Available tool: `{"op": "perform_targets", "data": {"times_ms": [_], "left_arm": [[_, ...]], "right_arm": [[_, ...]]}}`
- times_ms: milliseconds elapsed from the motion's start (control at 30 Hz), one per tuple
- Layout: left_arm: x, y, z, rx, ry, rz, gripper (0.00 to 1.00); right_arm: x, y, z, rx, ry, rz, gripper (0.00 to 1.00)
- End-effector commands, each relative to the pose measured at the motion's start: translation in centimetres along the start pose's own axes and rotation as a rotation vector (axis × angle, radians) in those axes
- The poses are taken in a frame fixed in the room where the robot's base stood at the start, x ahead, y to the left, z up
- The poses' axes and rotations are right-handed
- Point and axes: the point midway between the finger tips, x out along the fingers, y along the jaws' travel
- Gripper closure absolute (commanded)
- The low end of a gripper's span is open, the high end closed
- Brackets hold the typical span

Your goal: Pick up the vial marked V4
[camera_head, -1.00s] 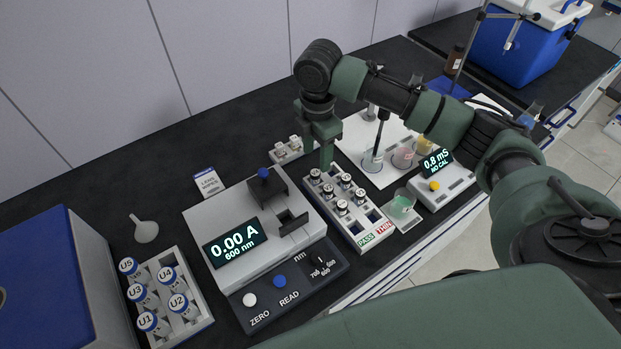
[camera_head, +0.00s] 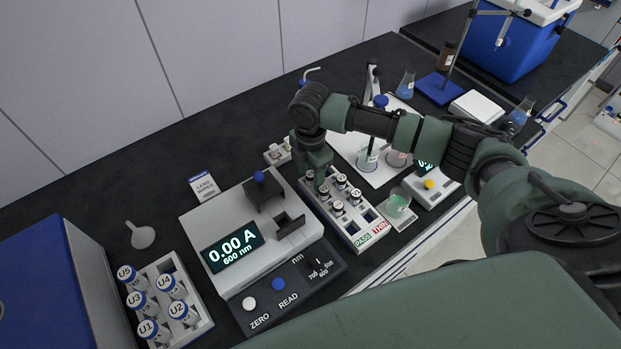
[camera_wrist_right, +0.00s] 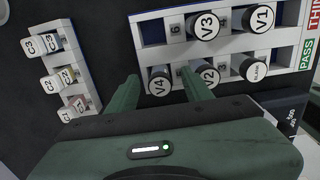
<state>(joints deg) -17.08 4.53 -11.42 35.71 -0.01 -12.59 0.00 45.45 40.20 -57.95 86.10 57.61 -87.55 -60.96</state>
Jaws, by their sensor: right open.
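The vial marked V4 (camera_wrist_right: 159,82) has a dark body and a white round cap label. In the right wrist view it stands in the near row of a white rack (camera_head: 352,231). My right gripper (camera_wrist_right: 160,76) is open, with one finger on each side of V4; I cannot tell whether they touch it. The right finger is close to the neighbouring vial marked 2 (camera_wrist_right: 207,75), partly hidden by it. My left gripper is out of view.
Vials V3 (camera_wrist_right: 205,25), V1 (camera_wrist_right: 259,18) and BLANK (camera_wrist_right: 253,68) share the rack. A small rack with C-marked cuvettes (camera_wrist_right: 62,70) stands beside it.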

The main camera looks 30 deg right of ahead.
Motion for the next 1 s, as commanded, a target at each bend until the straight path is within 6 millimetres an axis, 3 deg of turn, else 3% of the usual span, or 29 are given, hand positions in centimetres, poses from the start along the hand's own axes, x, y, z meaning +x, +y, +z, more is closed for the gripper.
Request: {"op": "perform_targets", "data": {"times_ms": [33,200,667,867,1000], "left_arm": [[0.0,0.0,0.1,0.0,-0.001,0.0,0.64],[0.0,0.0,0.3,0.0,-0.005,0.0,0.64],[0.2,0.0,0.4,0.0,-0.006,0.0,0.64],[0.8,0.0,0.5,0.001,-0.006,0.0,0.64],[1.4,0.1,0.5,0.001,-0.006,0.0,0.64]], "right_arm": [[0.0,0.0,0.0,0.0,0.0,0.0,0.55],[0.0,0.0,0.0,0.0,0.0,0.0,1.0],[-0.8,0.0,0.0,0.0,0.0,0.0,1.0],[-3.6,0.1,0.1,0.0,0.0,0.004,1.0],[-6.9,0.2,0.0,-0.001,0.001,0.006,1.0]]}}
